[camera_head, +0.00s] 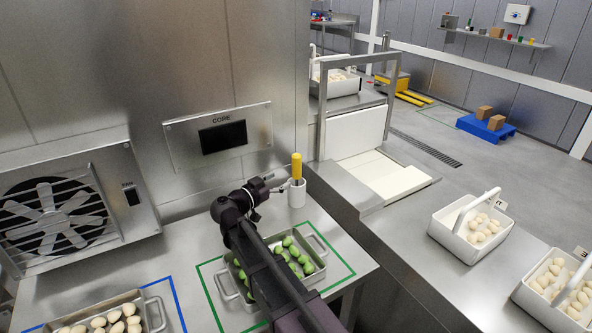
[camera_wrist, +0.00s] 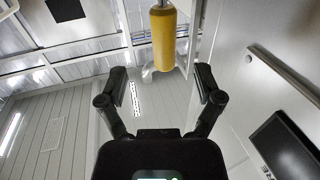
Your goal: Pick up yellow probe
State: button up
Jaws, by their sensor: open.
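The yellow probe (camera_head: 297,166) stands upright in a white cup-like holder (camera_head: 297,194) at the back of the steel counter. Its lower part is hidden inside the holder. My gripper (camera_head: 284,185) is beside the probe and holder, just to their left, level with the probe's lower part. In the wrist view, the yellow handle (camera_wrist: 163,40) shows beyond the fingertips, roughly centred in the gap between them. My gripper (camera_wrist: 163,80) is open and holds nothing. Whether a finger touches the probe or holder cannot be told.
A metal tray of green pieces (camera_head: 222,283) lies below my arm inside a green outline. A tray of pale pieces (camera_head: 147,302) is at lower left. The steel wall with the CORE panel (camera_head: 218,137) stands behind. White crates (camera_head: 452,243) sit at right.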

aim_at(293, 171)
jog(key=shift+x, duration=1.45)
jog(key=shift+x, duration=2.6)
jog(key=shift+w+a, duration=0.15)
grip_shut()
